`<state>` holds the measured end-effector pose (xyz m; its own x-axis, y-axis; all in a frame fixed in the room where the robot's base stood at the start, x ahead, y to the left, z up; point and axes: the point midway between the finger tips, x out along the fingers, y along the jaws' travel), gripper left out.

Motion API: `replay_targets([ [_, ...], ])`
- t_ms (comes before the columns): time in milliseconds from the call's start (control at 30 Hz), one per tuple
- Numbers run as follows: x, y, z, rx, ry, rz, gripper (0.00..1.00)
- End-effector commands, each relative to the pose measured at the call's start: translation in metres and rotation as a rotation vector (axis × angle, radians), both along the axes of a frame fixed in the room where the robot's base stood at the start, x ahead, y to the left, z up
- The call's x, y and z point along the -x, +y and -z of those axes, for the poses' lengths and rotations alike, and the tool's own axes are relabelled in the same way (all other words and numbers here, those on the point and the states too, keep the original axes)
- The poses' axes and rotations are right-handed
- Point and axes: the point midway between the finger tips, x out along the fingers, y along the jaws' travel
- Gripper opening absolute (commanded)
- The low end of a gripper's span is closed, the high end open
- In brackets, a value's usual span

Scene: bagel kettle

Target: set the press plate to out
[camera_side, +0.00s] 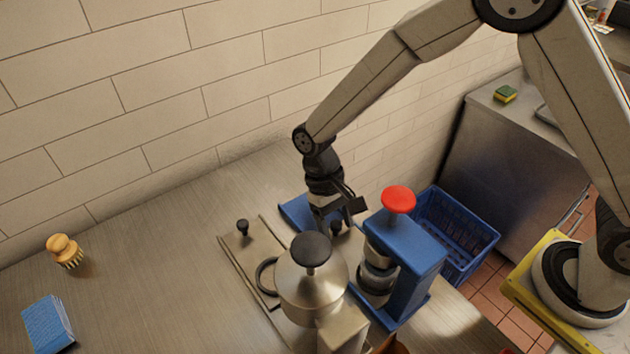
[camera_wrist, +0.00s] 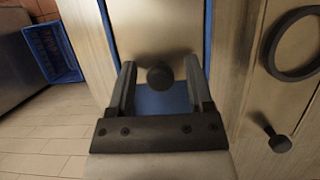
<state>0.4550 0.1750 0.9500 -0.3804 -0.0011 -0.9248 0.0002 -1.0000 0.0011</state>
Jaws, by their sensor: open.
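The press plate (camera_wrist: 148,25) is a pale metal slide with a black knob (camera_wrist: 160,77), lying between the blue rails of the press base (camera_wrist: 160,102). In the side view the blue press (camera_side: 408,245) has a red button (camera_side: 398,199) on top, and the plate's knob (camera_side: 336,228) shows at its left side. My gripper (camera_wrist: 160,72) points down over the plate and is open. Its two fingers stand on either side of the knob, with a gap on each side. The plate's far part is hidden in the side view by my gripper and the press.
A steel kettle (camera_side: 312,288) with a black lid knob stands close in front. Left of it lies a metal plate (camera_side: 250,252) with another knob and a black ring. A blue crate (camera_side: 462,232) is at right.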

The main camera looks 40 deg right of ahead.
Motion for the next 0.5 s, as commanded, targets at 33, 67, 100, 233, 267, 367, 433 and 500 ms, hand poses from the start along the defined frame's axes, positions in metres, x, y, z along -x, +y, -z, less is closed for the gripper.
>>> replay_targets([
  [33,0.0,0.0,-0.0001,0.0,0.0,0.0,0.57],
  [67,0.0001,0.0,-0.0001,0.0,0.0,0.0,0.47],
  [100,-0.0001,0.0,-0.0002,0.0,0.0,0.0,0.35],
  [233,0.0,-0.0001,-0.0003,0.0,0.0,0.0,0.0],
  [267,-0.0001,-0.0001,-0.0003,0.0,0.0,0.0,0.0],
  [367,-0.0002,-0.0001,-0.0004,0.0,0.0,0.0,0.0],
  [433,-0.0002,-0.0001,-0.0005,0.0,0.0,0.0,0.0],
  [500,-0.0002,-0.0002,-0.0005,0.0,0.0,0.0,0.0],
])
